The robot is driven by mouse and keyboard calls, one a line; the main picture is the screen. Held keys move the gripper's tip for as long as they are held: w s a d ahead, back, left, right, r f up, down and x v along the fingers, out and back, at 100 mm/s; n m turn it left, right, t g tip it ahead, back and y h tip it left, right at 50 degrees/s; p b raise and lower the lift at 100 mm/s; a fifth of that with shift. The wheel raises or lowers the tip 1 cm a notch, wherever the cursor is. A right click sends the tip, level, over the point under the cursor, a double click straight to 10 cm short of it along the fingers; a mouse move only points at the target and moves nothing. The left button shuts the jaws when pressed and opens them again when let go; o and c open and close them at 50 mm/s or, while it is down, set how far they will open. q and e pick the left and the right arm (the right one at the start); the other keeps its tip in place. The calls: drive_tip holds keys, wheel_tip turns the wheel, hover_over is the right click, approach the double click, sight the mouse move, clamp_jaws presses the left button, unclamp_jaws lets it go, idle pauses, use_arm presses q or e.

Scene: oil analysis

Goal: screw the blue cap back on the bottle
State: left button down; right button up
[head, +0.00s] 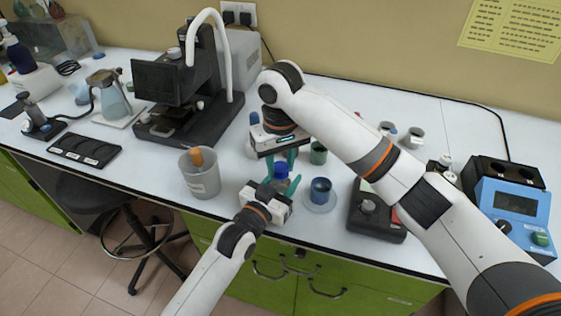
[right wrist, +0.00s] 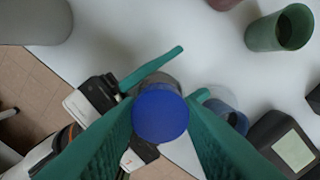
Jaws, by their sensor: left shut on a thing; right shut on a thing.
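The blue cap (head: 281,171) is between the green fingertips of my right gripper (head: 281,162), which comes down from above. In the right wrist view the round blue cap (right wrist: 161,117) fills the gap between the fingers, seen from the top. My left gripper (head: 273,190) is shut around the bottle near the table's front edge, below the cap. The bottle is mostly hidden by the cap and fingers; a grey part of the bottle (right wrist: 164,80) shows behind the cap in the right wrist view. I cannot tell how far the cap sits on the neck.
A grey cup (head: 203,184) with a brown handle stands left of my left gripper. A beaker with blue content (head: 321,190) is close on the right, a green beaker (head: 318,153) behind it. A dark device (head: 376,212) stands farther right, a microscope (head: 185,85) at the back left.

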drive_tip(key=o, duration=1.1)
drive_tip(key=shift+c, duration=0.2)
drive_tip(key=shift+r, duration=2.3)
drive_tip(key=shift+c, duration=0.4)
wheel_tip(320, 180, up, 2)
drive_tip(key=n, duration=0.3)
drive_tip(key=shift+w+r, duration=0.1)
drive_tip(key=shift+r, duration=0.05)
drive_tip(key=shift+r+n, duration=0.55)
drive_tip(key=shift+n, duration=0.55)
drive_tip(key=shift+f, duration=0.15)
